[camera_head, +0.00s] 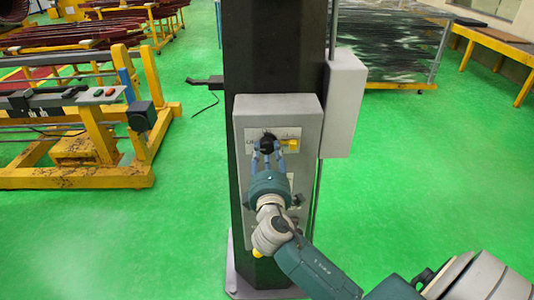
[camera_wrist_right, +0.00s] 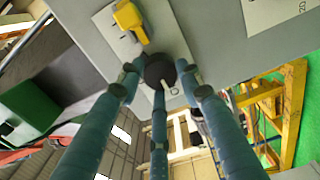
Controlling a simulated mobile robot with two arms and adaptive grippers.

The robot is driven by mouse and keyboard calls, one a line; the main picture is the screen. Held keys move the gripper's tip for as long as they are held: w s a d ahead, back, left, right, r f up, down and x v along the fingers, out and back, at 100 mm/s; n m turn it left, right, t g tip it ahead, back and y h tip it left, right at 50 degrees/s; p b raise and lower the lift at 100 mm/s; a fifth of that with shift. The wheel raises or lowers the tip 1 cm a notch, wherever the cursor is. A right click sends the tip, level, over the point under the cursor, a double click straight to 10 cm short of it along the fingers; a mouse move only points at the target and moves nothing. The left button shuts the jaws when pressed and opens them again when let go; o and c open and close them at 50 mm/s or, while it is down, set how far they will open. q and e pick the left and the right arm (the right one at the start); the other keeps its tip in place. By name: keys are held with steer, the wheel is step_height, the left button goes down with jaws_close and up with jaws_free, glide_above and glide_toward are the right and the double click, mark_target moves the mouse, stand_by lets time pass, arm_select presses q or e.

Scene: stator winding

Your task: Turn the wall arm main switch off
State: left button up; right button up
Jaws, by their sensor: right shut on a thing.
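A grey control box (camera_head: 307,112) is mounted on a dark column. Near its top, a black rotary knob (camera_head: 267,138) sits on a light label plate, left of a yellow part (camera_head: 293,142). My right gripper (camera_head: 268,149) is at this knob with its fingers around it, shut on it. In the right wrist view the fingertips (camera_wrist_right: 160,80) close around the round black knob (camera_wrist_right: 159,67), with a white mark below it and the yellow part (camera_wrist_right: 130,20) above. The knob's exact angle is hard to tell. My left gripper is not in view.
A second dark knob (camera_head: 298,200) sits lower on the box, partly beside my wrist. A pale grey box (camera_head: 343,105) is fixed to the column's right side. A yellow-framed bench (camera_head: 95,140) stands at left. Green floor is open on the right.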

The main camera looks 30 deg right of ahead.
steer(key=shift+f, duration=0.25)
steer(key=o, duration=1.1)
steer(key=shift+d, duration=0.1)
steer(key=shift+o, duration=0.2)
steer(key=shift+r, duration=0.15)
steer(key=shift+s, duration=0.15)
steer(key=v, duration=1.2)
